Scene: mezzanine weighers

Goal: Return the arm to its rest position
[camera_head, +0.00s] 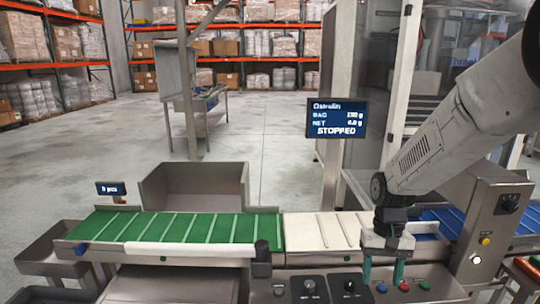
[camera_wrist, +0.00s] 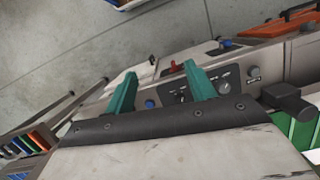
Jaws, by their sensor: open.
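My gripper (camera_head: 383,270) hangs over the front of the weigher at the right, above the control panel (camera_head: 335,287). Its two teal fingers are apart with nothing between them. In the wrist view the gripper (camera_wrist: 158,90) also shows open and empty, with the panel's knobs and buttons beyond the fingers. My arm comes in from the upper right and bends down at the wrist. Whether the fingertips touch the panel cannot be told.
A green cleated belt (camera_head: 180,228) and a white belt (camera_head: 318,231) run left of my gripper; a blue belt (camera_head: 520,222) is at right. A display (camera_head: 336,118) reads "STOPPED". A control box (camera_head: 490,225) stands close right of my gripper. Open floor lies behind.

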